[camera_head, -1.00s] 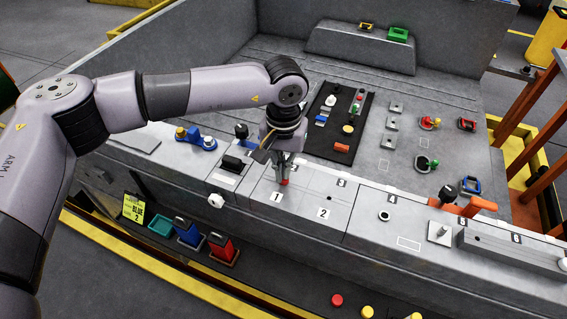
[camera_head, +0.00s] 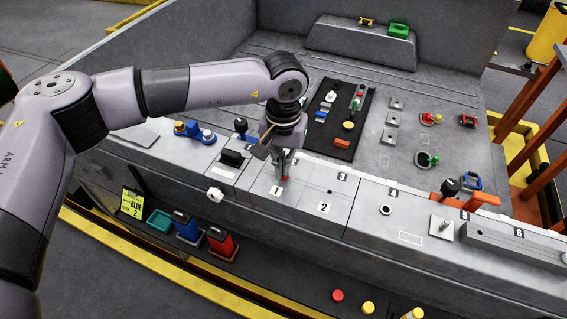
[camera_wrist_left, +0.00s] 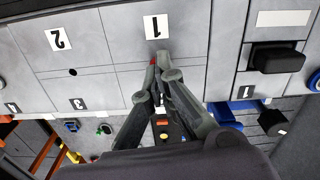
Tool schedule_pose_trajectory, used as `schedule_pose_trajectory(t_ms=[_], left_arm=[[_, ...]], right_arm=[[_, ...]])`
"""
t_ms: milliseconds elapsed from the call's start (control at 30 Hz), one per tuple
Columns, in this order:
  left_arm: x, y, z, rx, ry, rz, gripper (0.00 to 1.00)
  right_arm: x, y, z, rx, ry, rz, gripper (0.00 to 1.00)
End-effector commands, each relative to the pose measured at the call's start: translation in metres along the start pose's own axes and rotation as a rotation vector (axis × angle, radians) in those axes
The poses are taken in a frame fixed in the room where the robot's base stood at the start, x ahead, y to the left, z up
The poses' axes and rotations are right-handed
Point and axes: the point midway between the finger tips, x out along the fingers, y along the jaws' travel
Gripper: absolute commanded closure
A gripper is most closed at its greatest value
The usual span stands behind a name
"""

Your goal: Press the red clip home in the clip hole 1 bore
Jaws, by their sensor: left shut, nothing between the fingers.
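The panel tile (camera_head: 262,186) carries the label 1, and the red clip (camera_head: 285,180) shows as a small bit of red just behind that label. In the left wrist view the red clip (camera_wrist_left: 153,60) is a small red spot at the fingertips, close to the label 1. My left gripper (camera_head: 282,176) points down with its tips at the clip. In the left wrist view the fingers of my left gripper (camera_wrist_left: 160,66) are closed together. The clip hole 1 bore is hidden under the clip and fingertips, so its seating depth cannot be told. My right gripper is not in view.
Label 2 (camera_head: 324,208) marks the neighbouring tile, which has an open hole (camera_head: 330,192). A black block (camera_head: 232,158) stands left of the gripper. A black mat (camera_head: 338,120) with small parts lies behind. Orange handles (camera_head: 480,200) are farther right.

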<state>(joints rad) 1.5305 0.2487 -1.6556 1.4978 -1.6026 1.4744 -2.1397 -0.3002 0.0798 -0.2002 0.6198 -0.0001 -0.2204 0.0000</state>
Motion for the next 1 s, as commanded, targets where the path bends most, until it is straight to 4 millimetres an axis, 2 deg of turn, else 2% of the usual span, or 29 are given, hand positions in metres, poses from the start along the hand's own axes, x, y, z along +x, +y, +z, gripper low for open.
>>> schedule_pose_trajectory(t_ms=[633, 1000], left_arm=[[-0.042, 0.0, -0.001, -0.001, 0.004, 0.001, 1.0], [-0.116, 0.0, -0.001, -0.001, 0.005, 0.0, 1.0]], right_arm=[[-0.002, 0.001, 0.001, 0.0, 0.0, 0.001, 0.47], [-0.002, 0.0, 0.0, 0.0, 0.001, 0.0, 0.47]])
